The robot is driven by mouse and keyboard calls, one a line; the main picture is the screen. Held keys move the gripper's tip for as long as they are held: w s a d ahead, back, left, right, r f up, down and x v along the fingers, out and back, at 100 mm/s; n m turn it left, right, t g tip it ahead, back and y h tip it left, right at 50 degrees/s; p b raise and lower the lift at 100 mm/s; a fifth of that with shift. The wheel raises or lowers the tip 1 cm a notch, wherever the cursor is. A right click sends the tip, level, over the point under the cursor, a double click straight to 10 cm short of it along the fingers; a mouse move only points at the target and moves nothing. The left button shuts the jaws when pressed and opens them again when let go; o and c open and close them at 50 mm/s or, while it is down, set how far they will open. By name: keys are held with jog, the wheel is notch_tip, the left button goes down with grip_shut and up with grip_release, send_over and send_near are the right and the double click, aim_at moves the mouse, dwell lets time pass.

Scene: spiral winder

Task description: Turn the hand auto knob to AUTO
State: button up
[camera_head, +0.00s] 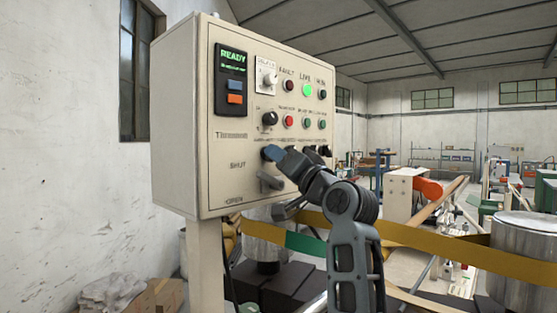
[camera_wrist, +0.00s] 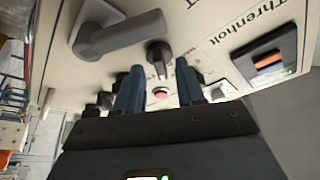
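The control panel (camera_head: 225,175) is a cream box with rows of knobs, buttons and lamps. In the wrist view a black selector knob (camera_wrist: 158,57) sits between the two blue fingertips, with visible gaps on both sides. I cannot read its label, so I cannot tell whether it is the hand auto knob or where it points. My gripper (camera_head: 273,154) is at the panel's lower knob row in the head view, just above the grey lever, and hides the knob there. In the wrist view my gripper (camera_wrist: 159,75) is open with nothing clamped.
The grey SHUT/OPEN lever (camera_head: 270,182) is close below my gripper; it also shows in the wrist view (camera_wrist: 115,35). Another black knob (camera_head: 269,118) is above. More black knobs (camera_head: 323,151) lie to the right. A yellow band (camera_head: 430,243) runs behind my arm.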

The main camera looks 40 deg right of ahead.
jog(key=b+v, duration=0.1)
jog(key=v, duration=0.6)
jog(key=shift+b, duration=0.3)
